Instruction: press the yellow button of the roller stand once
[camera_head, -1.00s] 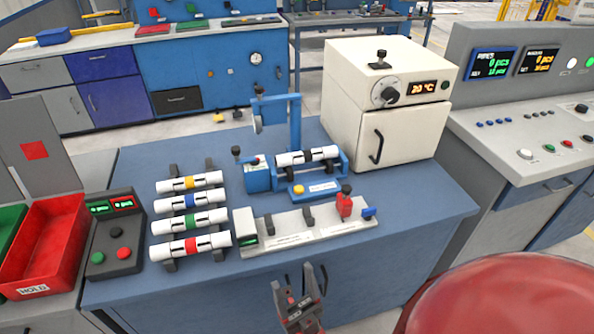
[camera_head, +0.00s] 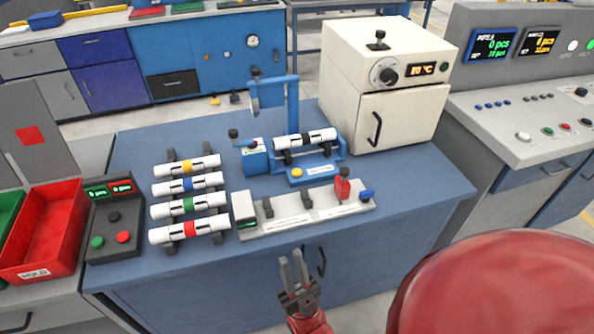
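The blue roller stand (camera_head: 255,157) stands on the blue workbench, with a white pipe with a black band (camera_head: 305,139) lying across its rollers. The yellow button (camera_head: 297,172) is on the small blue block at the stand's front, with nothing covering it. My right gripper (camera_head: 292,258) is at the lower middle, in front of the bench's near edge and well short of the button. Its two fingers point up the picture, lie close together and hold nothing. My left gripper is not in view.
A grey fixture (camera_head: 290,224) with a red clamp lies between my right gripper and the stand. Several banded white pipes (camera_head: 187,184) rest on a rack to the left. A cream oven (camera_head: 395,85) stands behind right. A red rounded shape covers the lower right.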

